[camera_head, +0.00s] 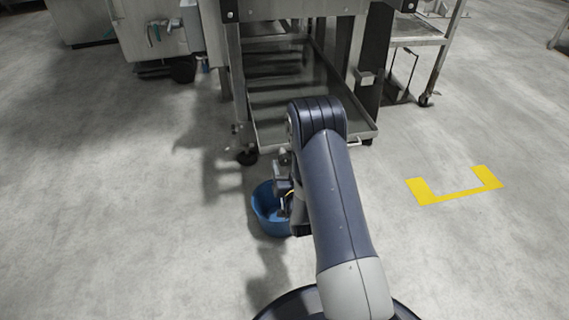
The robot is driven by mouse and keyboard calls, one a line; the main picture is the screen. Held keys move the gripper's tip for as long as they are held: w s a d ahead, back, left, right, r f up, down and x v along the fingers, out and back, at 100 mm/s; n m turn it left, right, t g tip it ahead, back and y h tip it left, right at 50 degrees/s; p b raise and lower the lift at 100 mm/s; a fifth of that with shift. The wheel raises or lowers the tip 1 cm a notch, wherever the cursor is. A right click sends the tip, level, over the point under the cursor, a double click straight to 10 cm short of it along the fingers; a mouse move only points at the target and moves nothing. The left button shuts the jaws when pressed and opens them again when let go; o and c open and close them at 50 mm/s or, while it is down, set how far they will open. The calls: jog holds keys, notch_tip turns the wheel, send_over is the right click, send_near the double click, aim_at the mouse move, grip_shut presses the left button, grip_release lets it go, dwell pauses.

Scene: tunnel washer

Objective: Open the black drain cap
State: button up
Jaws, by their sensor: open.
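My gripper (284,208) hangs low in front of the machine, partly hidden behind my dark arm. It appears over or just in front of the blue bucket (262,215), and its jaws are open with nothing seen between them. The bucket stands on the floor, its right side covered by my arm and gripper. I cannot make out the black drain cap; it may be hidden or too small to tell. Small fittings (238,130) show low on the left front leg of the washer frame (229,70).
A metal tray (262,128) sits low in the wheeled frame. A caster (247,158) stands left of it. A wheeled metal cart (420,40) is at the back right. Yellow floor marking (458,194) lies on the right. The floor at left and right is clear.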

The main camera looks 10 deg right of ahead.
jog(key=shift+w, duration=1.5)
jog(key=shift+c, duration=0.2)
jog(key=c, duration=1)
jog(key=shift+o, duration=0.2)
